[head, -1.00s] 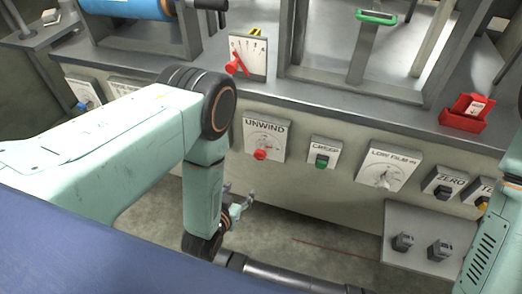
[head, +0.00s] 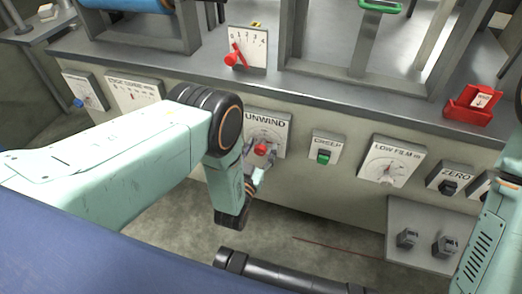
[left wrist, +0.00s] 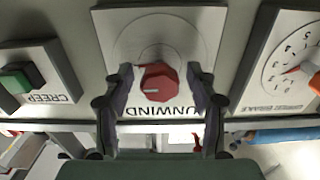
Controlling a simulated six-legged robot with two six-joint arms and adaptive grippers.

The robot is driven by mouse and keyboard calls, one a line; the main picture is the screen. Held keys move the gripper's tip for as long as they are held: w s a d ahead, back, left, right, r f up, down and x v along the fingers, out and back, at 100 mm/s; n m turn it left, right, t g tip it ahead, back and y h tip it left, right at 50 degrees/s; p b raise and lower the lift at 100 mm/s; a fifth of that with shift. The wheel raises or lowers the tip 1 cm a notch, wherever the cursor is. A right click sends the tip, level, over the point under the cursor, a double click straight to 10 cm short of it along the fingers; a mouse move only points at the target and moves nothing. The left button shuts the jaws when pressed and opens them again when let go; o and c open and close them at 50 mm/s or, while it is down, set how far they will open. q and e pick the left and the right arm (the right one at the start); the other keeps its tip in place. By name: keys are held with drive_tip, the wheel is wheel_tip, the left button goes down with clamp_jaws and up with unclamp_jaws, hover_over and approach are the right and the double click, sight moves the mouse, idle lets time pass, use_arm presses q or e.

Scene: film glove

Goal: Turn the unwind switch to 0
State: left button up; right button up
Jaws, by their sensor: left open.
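The unwind switch is a red knob (head: 261,149) on a white plate (head: 280,124) labelled UNWIND on the front panel. In the left wrist view the plate appears upside down, and the red knob (left wrist: 158,82) has a pale pointer line toward its left side. My left gripper (head: 260,172) is at the plate, just below the knob in the head view. It is open, with one finger on each side of the knob; gaps show between the fingers (left wrist: 160,72) and the knob. The scale's numbers are too small to read. My right gripper is out of view.
The CREEP plate with a green button (head: 323,157) and the LOW FILM dial (head: 388,164) are to the right. A plate with a red lever (head: 235,57) stands above on the ledge. A red holder (head: 470,104) sits on the ledge's right.

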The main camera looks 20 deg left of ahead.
use_arm(q)
drive_tip(key=shift+w+f, duration=0.1)
drive_tip(key=shift+w, duration=0.2)
drive_tip(key=c, duration=1.2)
